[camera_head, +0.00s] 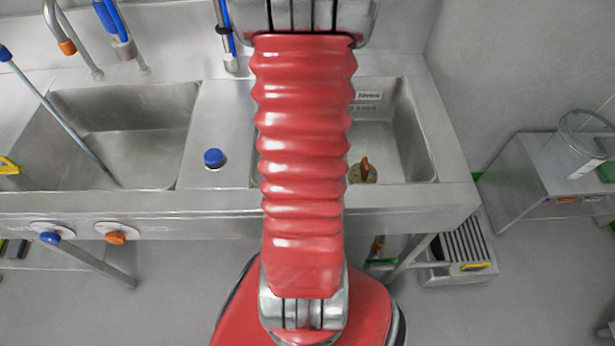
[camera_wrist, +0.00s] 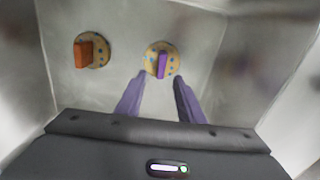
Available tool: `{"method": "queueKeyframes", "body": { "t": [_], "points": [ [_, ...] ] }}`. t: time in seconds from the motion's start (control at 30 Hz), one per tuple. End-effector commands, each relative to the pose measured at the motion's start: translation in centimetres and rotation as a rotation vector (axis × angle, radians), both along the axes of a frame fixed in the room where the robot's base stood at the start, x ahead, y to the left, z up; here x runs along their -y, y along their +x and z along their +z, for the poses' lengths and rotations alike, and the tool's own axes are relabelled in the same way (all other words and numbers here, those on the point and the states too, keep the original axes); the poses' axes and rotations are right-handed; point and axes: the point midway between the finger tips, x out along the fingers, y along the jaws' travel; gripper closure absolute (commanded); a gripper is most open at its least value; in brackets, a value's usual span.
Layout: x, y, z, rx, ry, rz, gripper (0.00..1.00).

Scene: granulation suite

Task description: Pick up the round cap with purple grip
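The round cap with purple grip (camera_wrist: 162,62) is a yellowish disc with blue spots and an upright purple bar. In the wrist view it lies on the metal basin floor, just beyond my gripper (camera_wrist: 160,84). My gripper's two purple fingers are spread apart with nothing held between them, and they point toward the cap on either side of its lower part. Whether they touch it I cannot tell. In the head view my red arm hides the purple-grip cap and my gripper.
A similar round cap with orange grip (camera_wrist: 92,50) lies to the left in the wrist view; it also shows in the right sink basin (camera_head: 408,150). The basin walls stand close around. A blue knob (camera_head: 213,158) sits on the counter between the basins.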

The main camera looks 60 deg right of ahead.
Motion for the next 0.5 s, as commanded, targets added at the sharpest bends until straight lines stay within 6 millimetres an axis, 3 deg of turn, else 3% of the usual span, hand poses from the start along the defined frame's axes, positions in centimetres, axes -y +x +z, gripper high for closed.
{"method": "queueKeyframes", "body": {
  "t": [0.3,0.5],
  "points": [
    [-0.1,0.0,-4.0,-0.001,0.002,0.0,0.66],
    [0.0,0.0,-4.7,0.0,0.0,0.0,0.66]
  ]
}}
